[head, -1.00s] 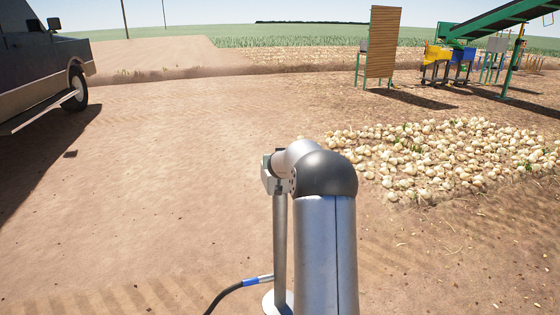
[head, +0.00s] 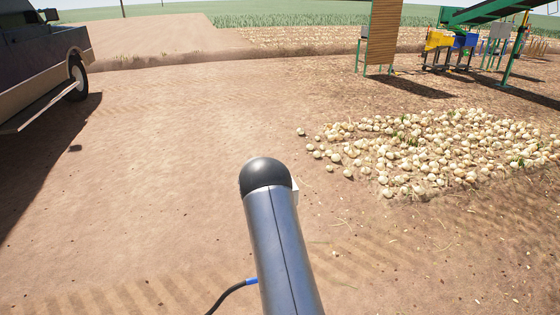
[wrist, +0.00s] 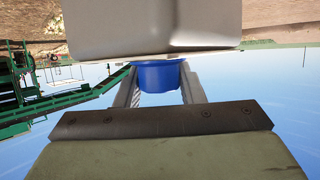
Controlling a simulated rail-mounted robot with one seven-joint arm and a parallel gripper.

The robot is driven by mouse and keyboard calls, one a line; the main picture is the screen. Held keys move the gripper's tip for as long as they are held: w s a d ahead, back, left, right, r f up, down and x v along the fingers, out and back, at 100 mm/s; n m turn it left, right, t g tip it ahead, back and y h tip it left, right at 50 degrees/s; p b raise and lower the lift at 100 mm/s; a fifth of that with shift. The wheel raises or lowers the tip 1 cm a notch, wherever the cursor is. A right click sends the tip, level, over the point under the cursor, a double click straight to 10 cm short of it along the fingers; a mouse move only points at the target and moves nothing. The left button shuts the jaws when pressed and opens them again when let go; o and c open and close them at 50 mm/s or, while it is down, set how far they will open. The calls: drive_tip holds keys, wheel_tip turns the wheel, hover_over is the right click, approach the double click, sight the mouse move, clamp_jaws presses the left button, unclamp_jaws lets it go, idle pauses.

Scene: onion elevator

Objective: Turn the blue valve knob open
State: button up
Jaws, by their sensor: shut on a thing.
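The blue valve knob (wrist: 158,76) shows in the wrist view between the two fingers of my gripper (wrist: 160,92). My gripper is shut on it, one finger on each side. A pale grey block (wrist: 150,25) covers the upper part of that view and hides the knob's upper side. In the head view my own arm stands in front, and the knob and gripper are hidden. A black hose with a blue band (head: 250,282) shows beside the arm.
A truck (head: 45,65) stands at the left. Many onions (head: 430,150) lie on the ground at the right. Behind them are a wooden panel (head: 383,32), a yellow bin (head: 438,41) and a green conveyor (head: 495,14). The dirt at centre left is bare.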

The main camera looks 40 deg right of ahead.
drive_tip(key=m+g+p, duration=0.1)
drive_tip(key=p, duration=0.1)
drive_tip(key=m+g+h+p, duration=0.1)
drive_tip(key=p, duration=0.1)
drive_tip(key=shift+r+m+g, duration=0.2)
drive_tip(key=shift+m+g, duration=0.1)
drive_tip(key=shift+g, duration=0.1)
drive_tip(key=m+g+b, duration=0.1)
drive_tip(key=f+m+g, duration=0.1)
drive_tip(key=g, duration=0.1)
drive_tip(key=shift+f+m+h+b, duration=0.1)
drive_tip(key=shift+m+h+b, duration=0.2)
drive_tip(key=shift+m+b, duration=0.1)
drive_tip(key=m+g+b, duration=0.2)
drive_tip(key=b, duration=0.1)
drive_tip(key=shift+g+b, duration=0.3)
drive_tip(key=shift+b, duration=0.1)
drive_tip(key=shift+m+b, duration=0.3)
drive_tip(key=shift+r+m+g+b, duration=0.3)
drive_tip(key=shift+r+g+b, duration=0.1)
drive_tip(key=shift+g+b, duration=0.25)
drive_tip(key=o, duration=1)
